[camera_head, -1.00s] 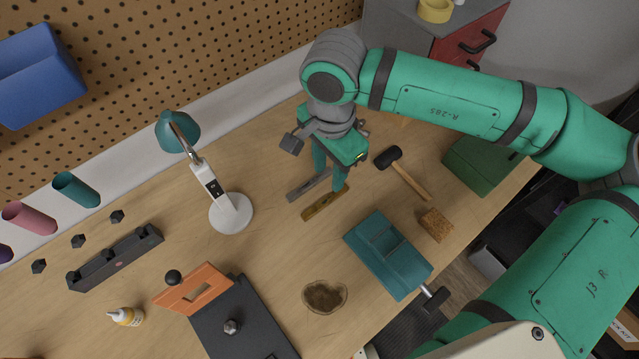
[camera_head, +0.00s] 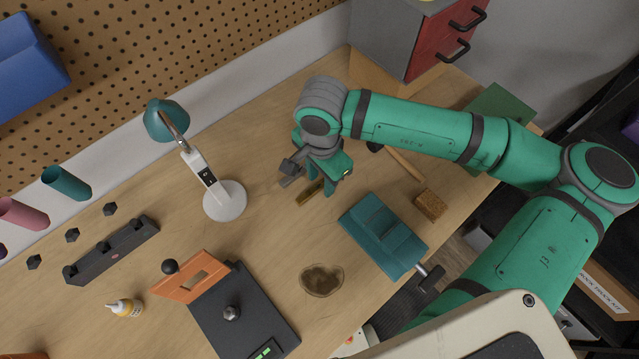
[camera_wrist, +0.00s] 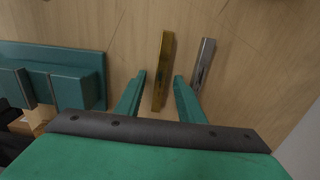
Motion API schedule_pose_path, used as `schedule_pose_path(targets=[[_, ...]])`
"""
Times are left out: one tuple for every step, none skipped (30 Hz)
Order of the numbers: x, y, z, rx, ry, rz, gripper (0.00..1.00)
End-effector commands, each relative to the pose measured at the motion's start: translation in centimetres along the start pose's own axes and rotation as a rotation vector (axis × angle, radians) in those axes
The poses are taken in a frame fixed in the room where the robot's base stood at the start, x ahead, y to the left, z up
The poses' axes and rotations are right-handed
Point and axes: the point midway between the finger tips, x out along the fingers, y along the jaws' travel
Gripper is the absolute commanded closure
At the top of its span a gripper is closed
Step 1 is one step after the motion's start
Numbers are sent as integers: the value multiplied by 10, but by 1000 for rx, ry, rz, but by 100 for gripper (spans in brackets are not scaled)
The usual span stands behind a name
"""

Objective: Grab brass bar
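The brass bar (camera_head: 308,194) lies on the workbench, partly hidden under my gripper in the head view. In the wrist view the brass bar (camera_wrist: 163,72) is long and golden, and its near end lies between my two fingers. My gripper (camera_wrist: 158,82) is open, with one finger on each side of the bar and a gap visible on both sides. In the head view my gripper (camera_head: 322,184) is low over the bench. A grey steel bar (camera_wrist: 203,62) lies beside the brass bar, just outside the right finger; it also shows in the head view (camera_head: 292,176).
A teal vise (camera_head: 385,238) stands to the right, a hammer (camera_head: 405,165) behind it and a cork-like block (camera_head: 431,205) beside it. A white-based lamp (camera_head: 225,201) stands to the left. A brown bowl (camera_head: 322,280) sits in front. The bench between lamp and bowl is clear.

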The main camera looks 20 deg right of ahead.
Motion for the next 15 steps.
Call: schedule_pose_path(targets=[[1, 0, 0, 0, 0, 0, 65], [1, 0, 0, 0, 0, 0, 65], [0, 0, 0, 0, 0, 0, 65], [0, 0, 0, 0, 0, 0, 65], [0, 0, 0, 0, 0, 0, 65], [0, 0, 0, 0, 0, 0, 67], [0, 0, 0, 0, 0, 0, 74], [0, 0, 0, 0, 0, 0, 82], [0, 0, 0, 0, 0, 0, 91], [0, 0, 0, 0, 0, 0, 98], [0, 0, 0, 0, 0, 0, 100], [0, 0, 0, 1, 0, 0, 100], [0, 0, 0, 0, 0, 0, 100], [0, 0, 0, 0, 0, 0, 100], [0, 0, 0, 0, 0, 0, 100]])
